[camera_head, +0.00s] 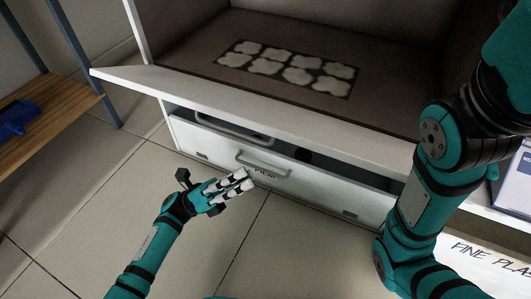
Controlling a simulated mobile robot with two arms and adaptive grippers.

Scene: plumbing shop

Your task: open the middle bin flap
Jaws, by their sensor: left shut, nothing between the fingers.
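A white bin unit stands in front of me. Its upper flap (290,113) is folded down and juts out toward me, with the brown bin interior (190,72) open behind it. Below it is a closed-looking white front (330,180) with a bar handle (262,164) and a small dark label; a dark gap shows above this front. Which one is the middle flap I cannot tell for certain. My left gripper (249,181) is shut and empty, its fingertips close to the lower handle and label; contact is unclear. My right arm shows at the right, its gripper out of view.
Another bar handle (232,129) hangs under the upper flap's edge. A dark sheet with pale shapes (289,67) lies in the bin. A wooden shelf (45,125) with a blue object (17,118) stands left. A lettered sign (485,262) is at lower right. Tiled floor is clear.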

